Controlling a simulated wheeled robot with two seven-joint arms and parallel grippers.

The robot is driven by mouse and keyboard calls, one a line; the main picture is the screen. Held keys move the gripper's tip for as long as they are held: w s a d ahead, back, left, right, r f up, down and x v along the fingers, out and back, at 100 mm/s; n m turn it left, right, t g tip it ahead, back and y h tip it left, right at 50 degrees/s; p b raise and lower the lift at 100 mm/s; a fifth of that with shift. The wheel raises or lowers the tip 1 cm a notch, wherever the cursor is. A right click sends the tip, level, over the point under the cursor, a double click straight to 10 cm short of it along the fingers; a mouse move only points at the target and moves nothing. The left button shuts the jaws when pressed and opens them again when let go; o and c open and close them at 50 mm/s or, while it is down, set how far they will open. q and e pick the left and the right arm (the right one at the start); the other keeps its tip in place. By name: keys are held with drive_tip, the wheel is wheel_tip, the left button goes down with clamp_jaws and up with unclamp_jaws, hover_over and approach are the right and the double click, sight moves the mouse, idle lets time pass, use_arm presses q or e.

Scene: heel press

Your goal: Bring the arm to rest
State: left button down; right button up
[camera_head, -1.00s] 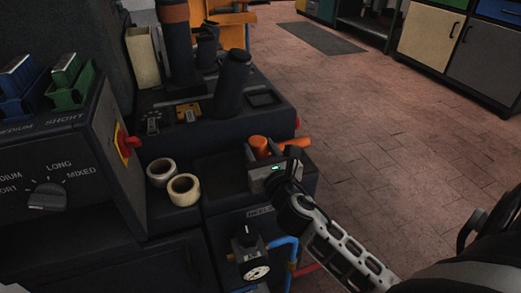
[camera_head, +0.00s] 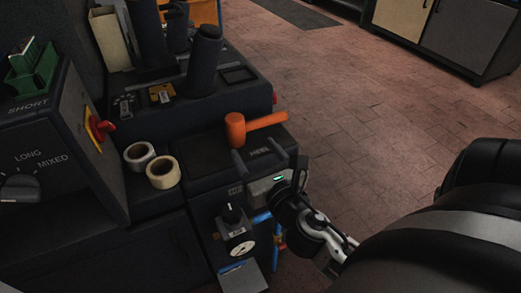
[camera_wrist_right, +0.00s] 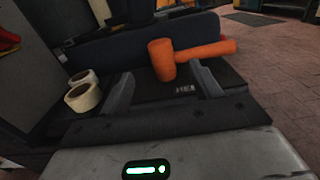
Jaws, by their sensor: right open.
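My right gripper (camera_head: 265,161) is in front of the heel press cabinet, at its right front edge, with its two fingers apart and nothing between them. In the right wrist view the open fingers (camera_wrist_right: 160,90) point toward the cabinet top. An orange mallet (camera_head: 236,131) lies on that dark top, beyond the fingertips, with its handle to the right. The mallet also shows in the right wrist view (camera_wrist_right: 163,60), apart from the fingers. My right arm comes in from the lower right. My left gripper is not in view.
Two tape rolls (camera_head: 163,172) stand left of the mallet. A control box with a dial (camera_head: 20,187) and a red knob (camera_head: 101,129) is at the left. A gauge (camera_head: 241,247) and blue pipes are on the cabinet front. The tiled floor (camera_head: 350,110) at the right is clear.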

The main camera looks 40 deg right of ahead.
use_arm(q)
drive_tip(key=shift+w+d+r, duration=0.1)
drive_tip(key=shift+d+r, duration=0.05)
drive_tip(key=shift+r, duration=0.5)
use_arm(e)
drive_tip(key=shift+v, duration=1)
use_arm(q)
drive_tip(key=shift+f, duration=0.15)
